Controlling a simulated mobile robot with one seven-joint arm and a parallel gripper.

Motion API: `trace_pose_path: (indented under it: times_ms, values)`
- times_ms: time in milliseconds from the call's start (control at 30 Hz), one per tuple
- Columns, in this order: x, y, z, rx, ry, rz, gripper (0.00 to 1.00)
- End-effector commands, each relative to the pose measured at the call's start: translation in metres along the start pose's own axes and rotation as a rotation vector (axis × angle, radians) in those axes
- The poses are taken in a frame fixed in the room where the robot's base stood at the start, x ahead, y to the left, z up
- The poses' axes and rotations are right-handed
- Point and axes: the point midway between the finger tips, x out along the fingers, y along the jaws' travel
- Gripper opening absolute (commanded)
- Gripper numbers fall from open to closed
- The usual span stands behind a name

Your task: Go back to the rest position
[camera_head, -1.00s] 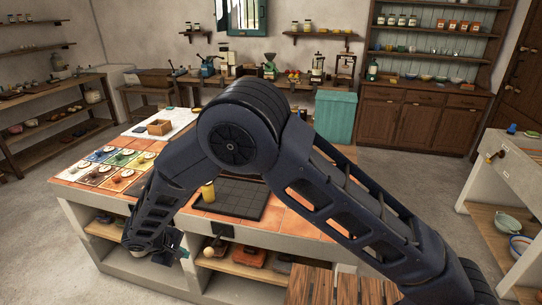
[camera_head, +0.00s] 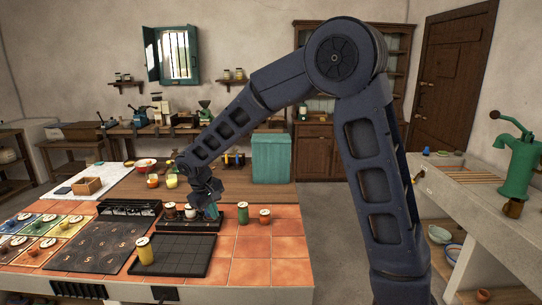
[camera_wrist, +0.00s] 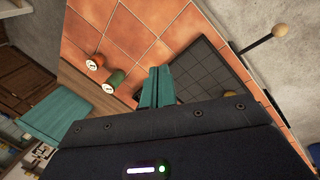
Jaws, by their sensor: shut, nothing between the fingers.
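My gripper (camera_head: 211,209) is at the end of my raised, bent arm in the head view, over the tiled counter (camera_head: 285,245). It hangs above or in front of a dark rack (camera_head: 190,224) holding small jars. In the wrist view its teal fingers (camera_wrist: 157,88) are together with nothing between them. A green jar (camera_head: 243,214) and a red-brown jar (camera_head: 265,217) stand just right of the gripper; they also show in the wrist view. A dark gridded tray (camera_head: 185,258) lies in front, with a yellow jar (camera_head: 145,252) on it.
A dark board (camera_head: 85,248) and colored cards (camera_head: 42,228) lie left on the counter. A teal cabinet (camera_head: 271,158) is at the back. A green pump (camera_head: 517,155) stands on the right bench. Tiles at the front right are bare.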

Motion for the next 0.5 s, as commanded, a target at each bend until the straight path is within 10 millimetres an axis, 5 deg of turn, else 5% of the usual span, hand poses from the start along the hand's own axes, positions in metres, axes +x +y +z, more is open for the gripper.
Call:
trace_pose_path:
  times_ms: [200,500]
  values:
    - [-0.026,0.085,0.055,0.148,0.021,-0.046,0.00]
    - [-0.052,0.168,0.146,0.339,0.057,-0.089,0.00]
